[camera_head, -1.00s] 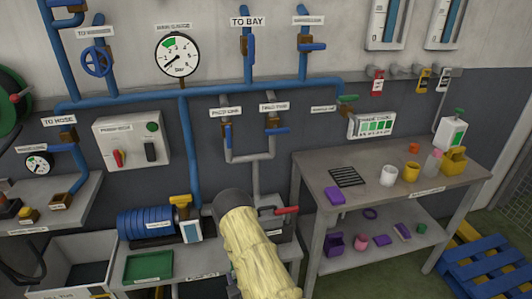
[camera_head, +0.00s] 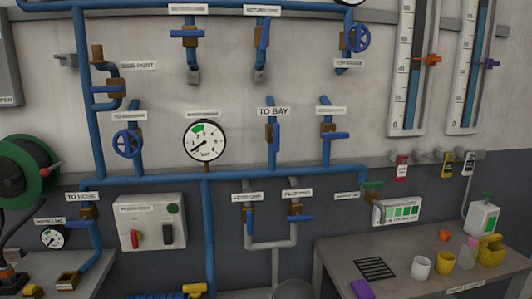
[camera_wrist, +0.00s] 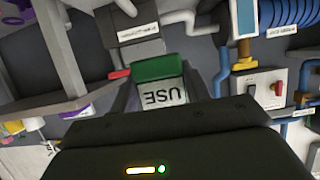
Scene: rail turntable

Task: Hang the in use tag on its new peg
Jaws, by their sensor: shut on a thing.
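The in use tag (camera_wrist: 163,96) shows in the wrist view as a pale plate with a green top part (camera_wrist: 159,68). The word USE reads upside down; the rest of its print is hidden. My gripper (camera_wrist: 160,90) is shut on it, with the dark gripper body covering the lower part of that view. The head view does not show the tag. I cannot tell which peg is the new one.
Blue pipes with valves and a pressure gauge (camera_head: 205,140) cover the wall. A grey bracket (camera_head: 66,60) sticks out at upper left. A workbench (camera_head: 335,262) with cups stands at lower right. In the wrist view, a bench edge (camera_wrist: 75,105) runs along the left.

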